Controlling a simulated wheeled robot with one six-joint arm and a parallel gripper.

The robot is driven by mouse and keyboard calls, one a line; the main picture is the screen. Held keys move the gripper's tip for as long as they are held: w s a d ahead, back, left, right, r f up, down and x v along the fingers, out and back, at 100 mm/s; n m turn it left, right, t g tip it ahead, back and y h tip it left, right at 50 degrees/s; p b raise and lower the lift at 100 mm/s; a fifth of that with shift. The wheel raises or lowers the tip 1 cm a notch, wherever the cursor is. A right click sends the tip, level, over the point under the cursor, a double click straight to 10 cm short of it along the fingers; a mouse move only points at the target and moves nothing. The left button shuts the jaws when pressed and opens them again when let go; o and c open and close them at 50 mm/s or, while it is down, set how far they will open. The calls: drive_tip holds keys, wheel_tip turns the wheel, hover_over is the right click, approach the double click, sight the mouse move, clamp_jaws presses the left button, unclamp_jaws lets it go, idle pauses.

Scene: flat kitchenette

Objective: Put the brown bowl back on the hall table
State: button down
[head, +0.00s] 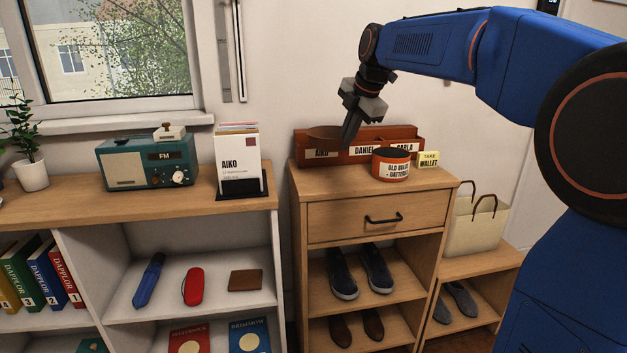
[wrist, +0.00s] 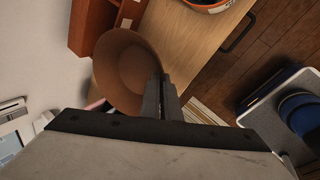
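The brown bowl (head: 324,132) is at my gripper (head: 350,140) in the head view, in front of the left end of the red-brown letter organizer. In the wrist view the bowl (wrist: 126,68) shows its inside, and the fingers (wrist: 167,98) are closed together at its rim. The bowl appears held over the left part of the hall table (head: 335,183), whose wooden top also shows in the wrist view (wrist: 188,38). The gap under the bowl is hard to judge.
The letter organizer (head: 400,132) stands along the table's back. The table's front left top is clear.

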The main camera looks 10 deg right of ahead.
drive_tip(key=f, duration=0.5)
drive_tip(key=shift+a, duration=0.3)
drive_tip(key=shift+f, duration=2.45)
drive_tip(key=c, duration=2)
unclamp_jaws()
drive_tip(key=shift+f, duration=0.1)
drive_tip(key=v, duration=1.2)
drive_tip(key=s+d+f+m, duration=0.1)
drive_tip(key=s+f+m, duration=0.6)
drive_tip(key=s, duration=0.4)
drive_tip(key=s+d+f+m+h, duration=0.1)
drive_tip(key=s+f+m, duration=0.7)
drive_tip(key=s, duration=0.3)
drive_tip(key=s+d+f+m+h, duration=0.1)
drive_tip(key=s+f+m, duration=0.6)
drive_tip(key=s+f, duration=0.3)
drive_tip(key=shift+s+d+m, duration=0.1)
drive_tip(key=shift+s+m, duration=0.2)
drive_tip(key=shift+s, duration=0.8)
